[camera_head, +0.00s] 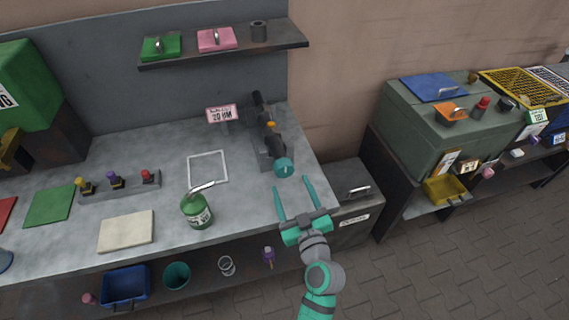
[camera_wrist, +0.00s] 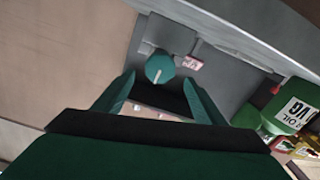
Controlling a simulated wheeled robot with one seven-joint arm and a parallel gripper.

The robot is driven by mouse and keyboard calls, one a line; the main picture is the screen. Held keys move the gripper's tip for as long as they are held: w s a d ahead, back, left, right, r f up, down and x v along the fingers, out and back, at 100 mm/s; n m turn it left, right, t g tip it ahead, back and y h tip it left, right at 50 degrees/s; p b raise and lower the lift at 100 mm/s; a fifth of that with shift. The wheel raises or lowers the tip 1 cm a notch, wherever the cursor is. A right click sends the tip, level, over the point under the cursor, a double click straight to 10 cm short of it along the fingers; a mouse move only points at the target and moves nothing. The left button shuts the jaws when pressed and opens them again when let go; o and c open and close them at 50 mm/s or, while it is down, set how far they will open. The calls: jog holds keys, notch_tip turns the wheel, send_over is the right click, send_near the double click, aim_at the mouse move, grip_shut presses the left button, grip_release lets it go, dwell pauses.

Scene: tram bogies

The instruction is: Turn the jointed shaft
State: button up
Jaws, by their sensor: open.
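The jointed shaft (camera_head: 270,135) is dark with an orange part and sits on a grey mount at the right end of the workbench. Its near end carries a round teal knob (camera_head: 284,168) with a pale line on its face. In the wrist view the knob (camera_wrist: 160,68) shows face-on, just beyond and between the fingertips. My gripper (camera_head: 294,187) is open and empty, with its fingers pointing at the knob from the near side. No contact shows. The rest of the shaft is mostly hidden behind the knob in the wrist view.
A pink sign (camera_head: 222,114) reading "20 NM" stands left of the shaft. A shelf (camera_head: 225,47) hangs above. A grey cabinet (camera_head: 345,190) is at right.

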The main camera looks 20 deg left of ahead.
aim_at(286, 172)
jog(key=x, duration=0.8)
jog(key=shift+a, duration=0.25)
jog(key=shift+w+a, duration=0.3)
jog(key=shift+w, duration=0.35)
jog(key=c, duration=1.1)
jog(key=shift+o, duration=0.2)
jog(key=shift+d+m, duration=0.1)
jog(key=shift+m, duration=0.2)
